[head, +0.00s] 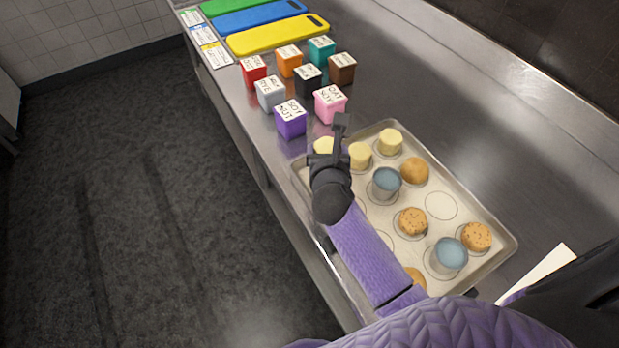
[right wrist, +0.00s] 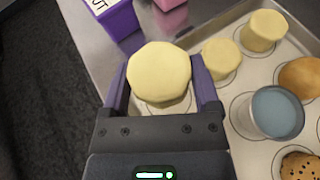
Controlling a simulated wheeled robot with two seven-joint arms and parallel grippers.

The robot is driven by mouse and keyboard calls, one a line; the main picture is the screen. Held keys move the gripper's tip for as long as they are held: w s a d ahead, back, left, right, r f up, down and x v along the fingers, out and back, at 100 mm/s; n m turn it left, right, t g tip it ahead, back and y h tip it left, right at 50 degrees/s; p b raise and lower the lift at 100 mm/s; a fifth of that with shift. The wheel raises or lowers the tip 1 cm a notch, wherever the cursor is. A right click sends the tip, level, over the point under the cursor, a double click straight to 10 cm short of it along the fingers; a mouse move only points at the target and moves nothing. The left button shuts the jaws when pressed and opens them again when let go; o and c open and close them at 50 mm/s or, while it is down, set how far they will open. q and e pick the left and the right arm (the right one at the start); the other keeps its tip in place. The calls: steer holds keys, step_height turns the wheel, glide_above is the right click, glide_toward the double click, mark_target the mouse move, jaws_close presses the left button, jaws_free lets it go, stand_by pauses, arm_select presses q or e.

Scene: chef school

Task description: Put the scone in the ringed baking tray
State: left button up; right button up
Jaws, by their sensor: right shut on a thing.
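The ringed baking tray (head: 480,213) lies on the steel counter, with dark circles drawn on its pale surface. My right gripper (head: 333,146) is over the tray's far left corner, shut on a pale yellow, round piece that I take for the scone (head: 324,146). In the right wrist view the scone (right wrist: 158,70) sits between the two purple-sided fingers, with part of a ring showing beneath it. The gap between scone and tray is hard to judge. My left gripper is not in view.
Other pale pieces (head: 390,142), plain buns (head: 415,171), speckled ones (head: 413,221) and blue-topped cups (head: 450,255) stand on the tray. One ring (head: 440,206) is bare. Labelled boxes (head: 291,119) stand close beyond the tray, with cutting boards (head: 277,36) farther back.

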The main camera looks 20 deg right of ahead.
step_height(320, 180, down, 7)
steer(key=b, duration=0.3)
steer(key=shift+r, duration=0.2)
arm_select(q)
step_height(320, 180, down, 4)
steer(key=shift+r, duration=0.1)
arm_select(e)
steer(key=shift+r, duration=0.2)
steer(key=shift+d, duration=0.1)
steer(key=shift+f, duration=0.2)
steer(key=o, duration=1.1)
steer(key=shift+r, duration=0.1)
steer(key=shift+c, duration=0.2)
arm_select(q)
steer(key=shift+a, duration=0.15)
arm_select(e)
steer(key=shift+s+r, duration=0.15)
steer(key=shift+r, duration=0.1)
arm_select(q)
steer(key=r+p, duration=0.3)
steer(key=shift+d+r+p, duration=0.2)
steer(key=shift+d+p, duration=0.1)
steer(key=shift+p, duration=0.05)
arm_select(e)
steer(key=v, duration=1.1)
steer(key=shift+s+a, duration=0.25)
steer(key=shift+s, duration=0.05)
